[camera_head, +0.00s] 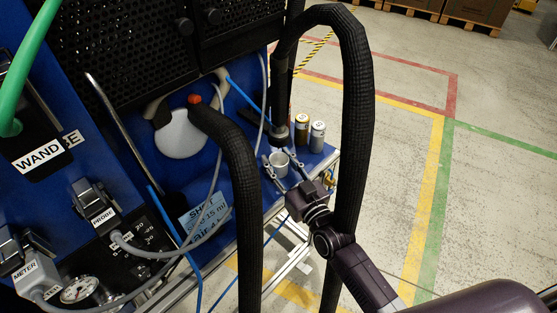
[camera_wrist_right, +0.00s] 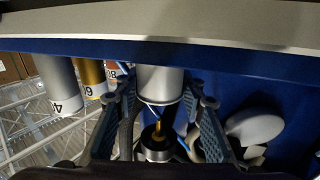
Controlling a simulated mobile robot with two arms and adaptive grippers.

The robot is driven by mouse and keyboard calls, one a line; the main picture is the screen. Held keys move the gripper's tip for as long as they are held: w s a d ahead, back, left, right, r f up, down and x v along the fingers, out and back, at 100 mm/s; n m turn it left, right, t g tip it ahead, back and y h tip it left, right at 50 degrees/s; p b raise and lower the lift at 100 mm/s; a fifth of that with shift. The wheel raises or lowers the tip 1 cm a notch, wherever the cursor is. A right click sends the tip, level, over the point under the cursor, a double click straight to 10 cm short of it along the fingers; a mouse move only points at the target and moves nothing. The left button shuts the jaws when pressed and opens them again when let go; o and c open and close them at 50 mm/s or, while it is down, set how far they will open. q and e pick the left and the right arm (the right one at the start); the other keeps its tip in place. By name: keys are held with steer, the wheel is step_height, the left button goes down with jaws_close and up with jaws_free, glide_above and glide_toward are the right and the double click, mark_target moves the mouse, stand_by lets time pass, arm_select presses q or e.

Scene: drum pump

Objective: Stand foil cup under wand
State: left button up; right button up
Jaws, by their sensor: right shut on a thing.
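The pale silvery foil cup (camera_head: 279,163) is between the fingers of my right gripper (camera_head: 284,173). In the right wrist view the cup (camera_wrist_right: 160,84) shows between the two pads of the right gripper (camera_wrist_right: 160,105), which are shut on it. A dark upright tube, seemingly the wand (camera_head: 280,92), comes down close behind the cup in the head view; its lower end is near the cup's rim. In the right wrist view a dark cylinder with a metal ring (camera_wrist_right: 158,148) lies close to the cup. I cannot tell whether the cup touches the blue shelf. My left gripper is out of view.
A gold can (camera_head: 301,129) and a silver can (camera_head: 317,136) stand close to the right of the cup. Thick black hoses (camera_head: 357,110) arch beside my right arm. A white rounded vessel (camera_head: 181,135) is on the left. Open floor lies to the right.

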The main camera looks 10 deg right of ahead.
steer(key=shift+f, duration=0.2)
steer(key=o, duration=1)
steer(key=shift+o, duration=0.2)
steer(key=shift+r, duration=0.1)
steer(key=shift+r, duration=0.15)
steer(key=shift+s+d, duration=0.1)
steer(key=shift+s, duration=0.2)
steer(key=v, duration=1.1)
steer(key=shift+s+b, duration=0.2)
steer(key=shift+b, duration=0.2)
